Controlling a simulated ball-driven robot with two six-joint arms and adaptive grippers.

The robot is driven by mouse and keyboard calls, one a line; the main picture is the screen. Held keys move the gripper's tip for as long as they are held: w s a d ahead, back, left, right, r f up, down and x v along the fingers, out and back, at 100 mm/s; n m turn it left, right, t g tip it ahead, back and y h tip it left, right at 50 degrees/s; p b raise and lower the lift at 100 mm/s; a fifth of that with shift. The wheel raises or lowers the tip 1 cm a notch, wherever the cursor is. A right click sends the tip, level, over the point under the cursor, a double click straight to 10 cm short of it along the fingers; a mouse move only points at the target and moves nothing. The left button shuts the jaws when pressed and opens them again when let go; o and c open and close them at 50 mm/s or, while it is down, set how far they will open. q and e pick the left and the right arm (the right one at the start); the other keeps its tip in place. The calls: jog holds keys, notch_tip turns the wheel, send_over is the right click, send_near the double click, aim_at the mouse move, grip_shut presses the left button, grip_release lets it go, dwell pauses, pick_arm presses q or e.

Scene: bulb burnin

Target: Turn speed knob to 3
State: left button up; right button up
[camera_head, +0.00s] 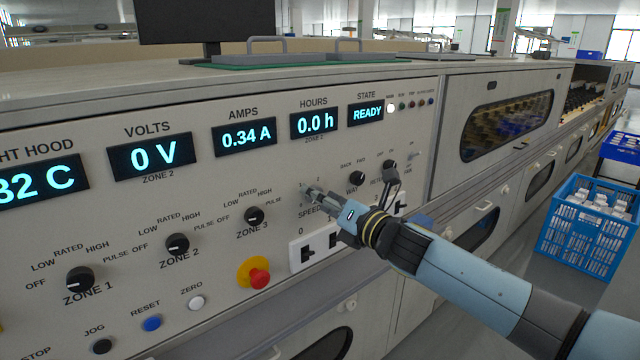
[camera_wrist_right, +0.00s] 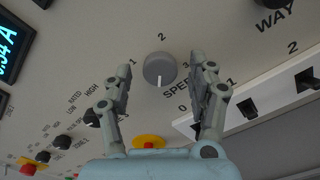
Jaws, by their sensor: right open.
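The speed knob (camera_wrist_right: 159,68) is a round grey dial on the panel, with the numbers 1, 2 and 3 around it from left over the top to the right. In the right wrist view its white pointer line points down the picture, away from the 2. My right gripper (camera_wrist_right: 160,72) is open, with one finger on each side of the knob and a visible gap to it. My left gripper is not in view.
The way knob (camera_head: 355,178) sits right of the speed knob. The zone 3 knob (camera_head: 254,215) is to its left. A red emergency button (camera_head: 259,278) on a yellow base and a white switch strip (camera_head: 297,257) lie below. The state display (camera_head: 366,114) reads READY.

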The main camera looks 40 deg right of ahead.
jog(key=shift+w+f, duration=0.1)
jog(key=shift+w, duration=0.35)
jog(key=shift+c, duration=0.3)
jog(key=c, duration=1.1)
